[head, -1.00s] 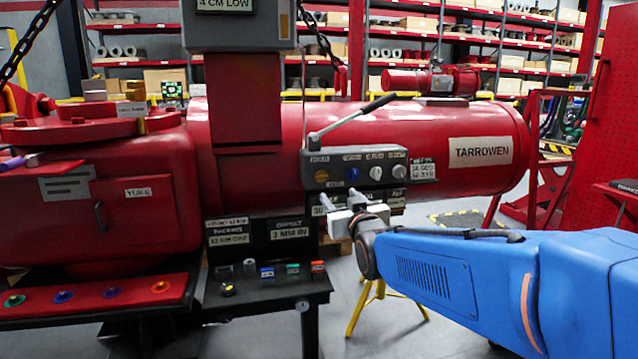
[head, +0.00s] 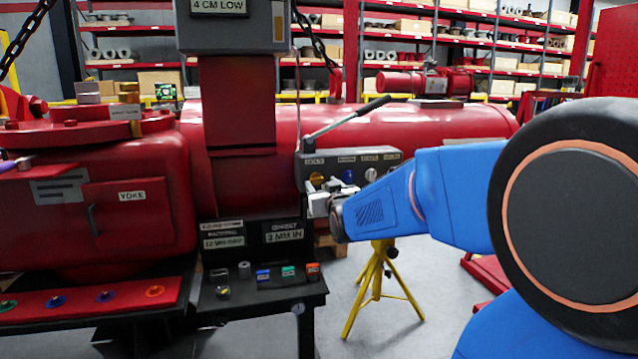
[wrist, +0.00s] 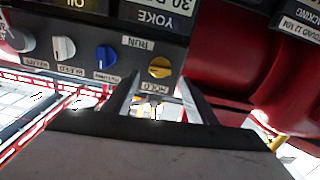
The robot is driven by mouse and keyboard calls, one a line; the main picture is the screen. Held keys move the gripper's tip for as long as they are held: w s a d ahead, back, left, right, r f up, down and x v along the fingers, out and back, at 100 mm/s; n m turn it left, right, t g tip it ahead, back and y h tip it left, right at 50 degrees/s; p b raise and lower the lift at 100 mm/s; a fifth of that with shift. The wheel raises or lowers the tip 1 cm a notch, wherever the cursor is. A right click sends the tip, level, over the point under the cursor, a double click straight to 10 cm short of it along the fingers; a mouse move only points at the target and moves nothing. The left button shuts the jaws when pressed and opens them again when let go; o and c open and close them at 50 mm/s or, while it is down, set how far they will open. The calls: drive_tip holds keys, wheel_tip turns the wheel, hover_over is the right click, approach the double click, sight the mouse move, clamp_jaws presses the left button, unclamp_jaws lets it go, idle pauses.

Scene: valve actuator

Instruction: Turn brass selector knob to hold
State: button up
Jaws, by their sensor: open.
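The brass selector knob (wrist: 160,68) is a round yellow knob on the grey control panel (wrist: 85,34), which appears upside down in the wrist view. A RUN label (wrist: 137,42) and another small label (wrist: 155,87) lie near it. In the head view the brass knob (head: 317,178) is at the panel's left, just above my gripper (head: 316,196). My gripper (wrist: 157,98) is open and empty. Its fingers point at the panel, with the knob just beyond the tips and apart from them. I cannot read the knob's setting for sure.
A blue knob (wrist: 106,57) and a white knob (wrist: 22,40) sit on the same panel. A long lever (head: 345,118) rises above the panel. A black bench (head: 262,294) with small coloured parts stands below, and a yellow stand (head: 378,285) is at its right.

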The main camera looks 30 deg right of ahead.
sight(317, 179)
drive_tip(key=shift+x, duration=1.8)
drive_tip(key=c, duration=1.1)
